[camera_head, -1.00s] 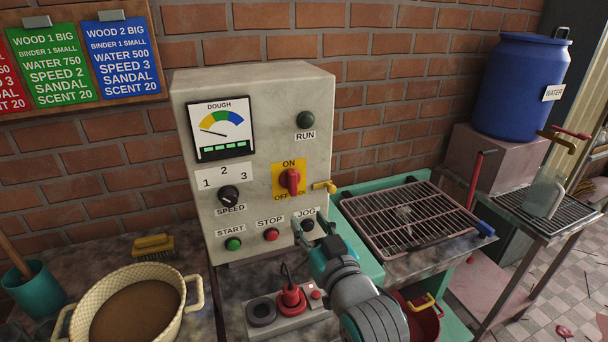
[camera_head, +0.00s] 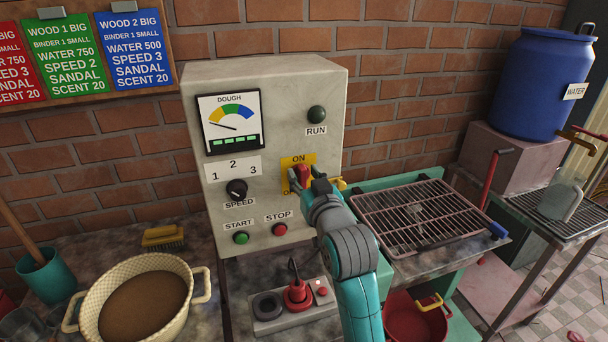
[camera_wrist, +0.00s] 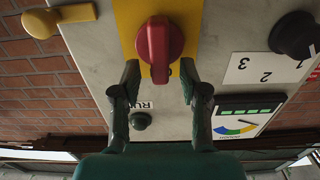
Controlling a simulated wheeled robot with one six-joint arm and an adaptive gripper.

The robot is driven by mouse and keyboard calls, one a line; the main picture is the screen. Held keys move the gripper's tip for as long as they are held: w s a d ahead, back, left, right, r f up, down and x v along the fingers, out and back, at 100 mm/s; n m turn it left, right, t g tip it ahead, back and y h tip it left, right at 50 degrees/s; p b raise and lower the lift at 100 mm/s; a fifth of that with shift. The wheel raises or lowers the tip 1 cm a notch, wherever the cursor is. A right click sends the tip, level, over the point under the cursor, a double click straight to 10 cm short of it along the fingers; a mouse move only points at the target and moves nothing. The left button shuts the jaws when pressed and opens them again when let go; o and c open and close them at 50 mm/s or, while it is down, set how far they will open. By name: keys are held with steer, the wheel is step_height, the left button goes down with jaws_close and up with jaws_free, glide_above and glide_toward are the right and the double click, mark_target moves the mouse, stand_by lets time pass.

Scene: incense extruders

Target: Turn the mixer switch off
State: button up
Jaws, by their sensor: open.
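The mixer switch is a red rotary knob (camera_wrist: 160,44) on a yellow plate (camera_wrist: 131,14) on the grey control box (camera_head: 264,84). In the head view the red knob (camera_head: 304,173) shows just above my gripper, under the ON label; the lower part of the plate is hidden. In the wrist view, which is upside down, my gripper (camera_wrist: 160,75) is open. Its two fingertips are apart, one on each side of the knob's near end. I cannot tell whether they touch it.
A yellow lever (camera_wrist: 40,24) sticks out beside the switch. The speed knob (camera_head: 237,190), start button (camera_head: 241,238) and stop button (camera_head: 280,229) are on the same panel. A red joystick box (camera_head: 297,293) stands below. A wire rack (camera_head: 420,216) lies at right.

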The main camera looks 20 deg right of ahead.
steer(key=shift+w, duration=0.4)
steer(key=shift+c, duration=0.3)
jaws_close()
